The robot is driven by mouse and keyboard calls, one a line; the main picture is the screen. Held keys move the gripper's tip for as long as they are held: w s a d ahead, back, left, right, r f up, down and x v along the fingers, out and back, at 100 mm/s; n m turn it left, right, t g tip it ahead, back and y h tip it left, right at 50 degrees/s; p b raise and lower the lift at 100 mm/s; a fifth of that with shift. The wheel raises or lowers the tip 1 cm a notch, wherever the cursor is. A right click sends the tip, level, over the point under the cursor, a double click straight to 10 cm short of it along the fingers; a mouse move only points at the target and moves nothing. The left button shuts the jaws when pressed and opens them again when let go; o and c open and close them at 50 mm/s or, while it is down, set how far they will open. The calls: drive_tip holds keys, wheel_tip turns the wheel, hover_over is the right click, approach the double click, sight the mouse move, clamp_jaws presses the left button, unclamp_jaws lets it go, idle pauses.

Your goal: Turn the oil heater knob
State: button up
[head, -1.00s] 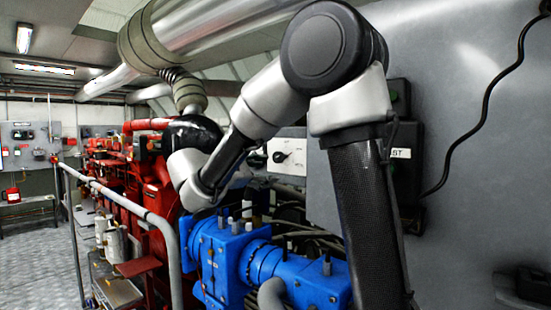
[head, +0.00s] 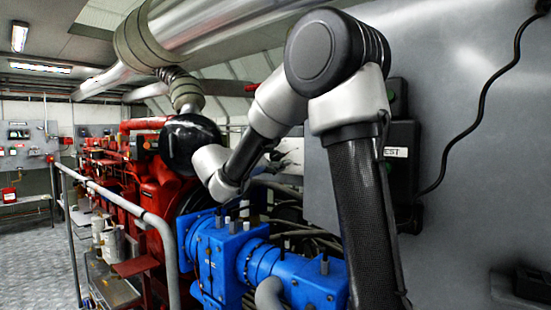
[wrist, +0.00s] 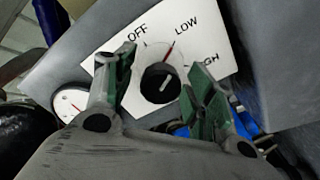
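The oil heater knob (wrist: 160,83) is dark and round, with a pale pointer line. It sits on a white label plate (wrist: 212,45) marked OFF, LOW and HIGH, with a red line near LOW. My gripper (wrist: 157,72) is open in the wrist view, with green-padded fingers to the left and right of the knob in the picture. The knob shows between them; I cannot tell whether the fingers touch it.
A round white gauge (wrist: 69,103) is left of the plate. Blue machinery (head: 262,262) lies below my arm. A red engine (head: 150,185) and a grey handrail (head: 120,197) are to the left. A grey wall panel (head: 470,170) with a black cable stands at right.

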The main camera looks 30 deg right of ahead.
drive_tip(key=c, duration=1)
drive_tip(key=shift+n, duration=0.4)
drive_tip(key=n, duration=0.5)
drive_tip(key=shift+n, duration=0.4)
drive_tip(key=n, duration=0.5)
drive_tip(key=shift+s, duration=0.1)
drive_tip(key=shift+n, duration=0.3)
drive_tip(key=o, duration=1.1)
drive_tip(key=shift+c, duration=0.2)
